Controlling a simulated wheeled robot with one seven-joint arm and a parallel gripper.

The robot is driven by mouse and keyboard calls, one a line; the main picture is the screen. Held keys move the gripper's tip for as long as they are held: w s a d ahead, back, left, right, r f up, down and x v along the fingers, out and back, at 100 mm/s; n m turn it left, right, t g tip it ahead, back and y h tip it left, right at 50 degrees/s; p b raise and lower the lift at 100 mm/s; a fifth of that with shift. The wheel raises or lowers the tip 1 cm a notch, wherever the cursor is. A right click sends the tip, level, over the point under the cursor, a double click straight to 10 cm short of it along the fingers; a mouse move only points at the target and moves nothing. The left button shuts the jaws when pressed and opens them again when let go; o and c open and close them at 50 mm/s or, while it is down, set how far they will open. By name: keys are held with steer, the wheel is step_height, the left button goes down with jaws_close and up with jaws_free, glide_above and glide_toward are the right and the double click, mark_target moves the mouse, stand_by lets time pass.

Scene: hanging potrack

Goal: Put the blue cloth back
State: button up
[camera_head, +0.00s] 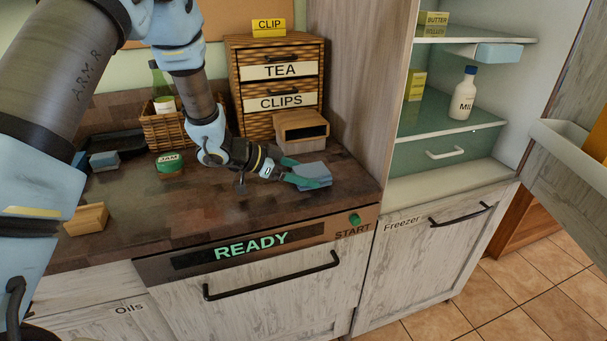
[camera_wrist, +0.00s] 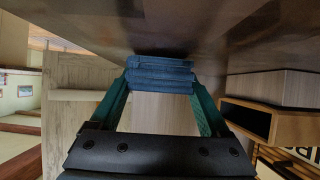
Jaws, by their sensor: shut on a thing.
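The blue cloth (camera_head: 311,171) is a folded stack near the right front corner of the dark counter. My gripper (camera_head: 306,181) reaches it from the left, and its green fingers are shut on the cloth. In the wrist view the folded cloth (camera_wrist: 160,74) sits between the two green fingertips (camera_wrist: 160,82). The cloth is at or very near the counter top; I cannot tell whether it touches.
A small open-fronted wooden box (camera_head: 301,130) stands just behind the cloth, beside the drawer unit (camera_head: 236,85). A jam jar (camera_head: 169,165) and wicker basket (camera_head: 166,130) stand left. The fridge (camera_head: 437,140) is open at right, holding a milk bottle (camera_head: 463,100).

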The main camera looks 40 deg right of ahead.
steer(key=shift+f, duration=0.25)
steer(key=o, duration=1.6)
steer(key=shift+c, duration=0.2)
